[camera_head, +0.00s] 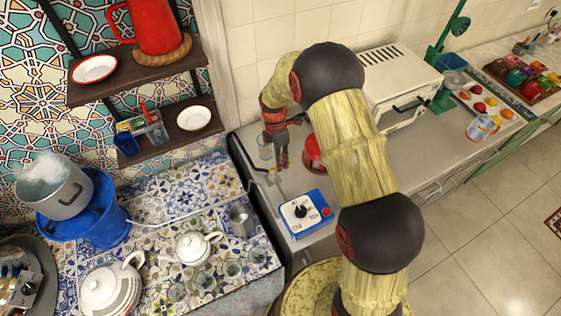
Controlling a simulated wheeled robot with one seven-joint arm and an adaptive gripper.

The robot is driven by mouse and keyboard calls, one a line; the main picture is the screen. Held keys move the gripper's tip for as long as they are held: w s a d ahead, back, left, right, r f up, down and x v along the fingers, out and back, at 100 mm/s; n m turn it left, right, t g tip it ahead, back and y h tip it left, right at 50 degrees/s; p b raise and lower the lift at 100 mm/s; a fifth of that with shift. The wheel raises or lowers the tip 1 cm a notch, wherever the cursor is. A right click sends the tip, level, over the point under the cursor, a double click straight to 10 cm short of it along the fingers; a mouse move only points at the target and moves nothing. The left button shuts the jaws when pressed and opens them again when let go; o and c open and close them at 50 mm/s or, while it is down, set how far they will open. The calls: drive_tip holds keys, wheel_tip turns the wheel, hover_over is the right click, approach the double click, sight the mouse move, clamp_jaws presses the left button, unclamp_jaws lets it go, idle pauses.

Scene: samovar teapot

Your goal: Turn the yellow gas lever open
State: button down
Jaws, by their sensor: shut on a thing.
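The yellow gas lever (272,170) is a small yellow piece low on the grey counter, near its left edge. My gripper (281,162) reaches down from above with its fingers at the lever. The fingers are shut on it, though the contact is small and partly hidden by the fingers. The lever's exact angle is too small to tell.
A clear glass (265,148) stands close behind my gripper. A red object (312,150) is just right, partly behind my arm. A blue box with a dial (306,213) sits in front.

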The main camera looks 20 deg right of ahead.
drive_tip(key=shift+m, duration=0.3)
idle(0.4)
drive_tip(key=m, duration=0.1)
drive_tip(key=s+m, duration=0.1)
drive_tip(key=m, duration=0.1)
drive_tip(key=m+y, duration=0.1)
drive_tip(key=shift+s+r+p, duration=0.1)
drive_tip(key=shift+s+p, duration=0.15)
drive_tip(key=shift+p, duration=0.15)
drive_tip(key=m, duration=0.2)
drive_tip(key=s+m, duration=0.1)
drive_tip(key=m, duration=0.2)
drive_tip(key=shift+s+a+t+y, duration=0.2)
drive_tip(key=shift+t+y, duration=0.1)
drive_tip(key=shift+y, duration=0.1)
drive_tip(key=m, duration=0.1)
drive_tip(key=s+m, duration=0.1)
drive_tip(key=m, duration=0.1)
drive_tip(key=shift+a+m, duration=0.3)
drive_tip(key=shift+a, duration=0.1)
drive_tip(key=shift+s+a+m+t+y, duration=0.15)
drive_tip(key=shift+a+m+t, duration=0.1)
drive_tip(key=shift+m, duration=0.55)
drive_tip(key=shift+a+m+t+y, duration=0.1)
drive_tip(key=shift+a+m+t, duration=0.1)
drive_tip(key=shift+m, duration=0.6)
drive_tip(key=shift+s+a+m+t+y, duration=0.15)
drive_tip(key=shift+a+m+t, duration=0.1)
drive_tip(key=shift+m, duration=0.55)
